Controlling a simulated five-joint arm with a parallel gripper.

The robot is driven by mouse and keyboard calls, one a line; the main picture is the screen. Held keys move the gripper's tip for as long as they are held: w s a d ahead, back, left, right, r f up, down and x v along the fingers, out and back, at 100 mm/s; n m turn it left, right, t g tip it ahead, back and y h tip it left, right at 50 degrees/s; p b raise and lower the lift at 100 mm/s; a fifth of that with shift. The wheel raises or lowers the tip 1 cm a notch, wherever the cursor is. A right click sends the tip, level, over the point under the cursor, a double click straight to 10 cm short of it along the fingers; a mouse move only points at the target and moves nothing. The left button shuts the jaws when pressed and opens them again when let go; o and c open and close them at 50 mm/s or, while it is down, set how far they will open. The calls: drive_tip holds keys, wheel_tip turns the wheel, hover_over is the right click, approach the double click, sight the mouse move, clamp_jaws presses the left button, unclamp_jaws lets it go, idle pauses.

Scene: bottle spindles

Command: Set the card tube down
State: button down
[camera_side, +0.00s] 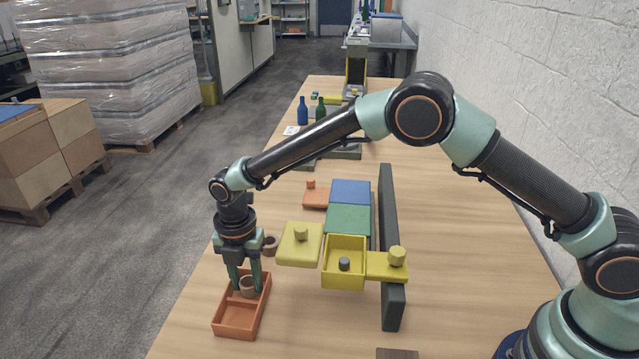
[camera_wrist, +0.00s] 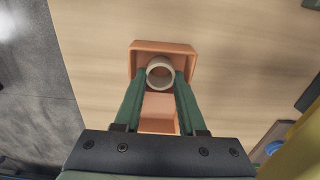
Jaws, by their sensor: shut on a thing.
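The card tube (camera_side: 248,287) is a short beige ring with an open top. My gripper (camera_side: 247,282) is shut on it, one green finger on each side, pointing down. The tube is upright in the far part of an orange tray (camera_side: 237,332); I cannot tell whether its bottom touches the floor. In the wrist view the tube (camera_wrist: 160,72) sits between the fingertips at one end of the tray (camera_wrist: 185,48), its hollow facing the camera. A divider crosses the tray, and its near compartment looks empty.
A brown ring-shaped piece (camera_side: 270,246) is just right of my gripper, beside a yellow lid (camera_side: 300,244) with a knob. A yellow open box (camera_side: 343,276) holds a dark piece.

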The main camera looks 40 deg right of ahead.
drive_tip(key=shift+f, duration=0.15)
drive_tip(key=c, duration=0.8)
unclamp_jaws()
drive_tip(key=shift+o, duration=0.2)
wheel_tip(320, 180, up, 8)
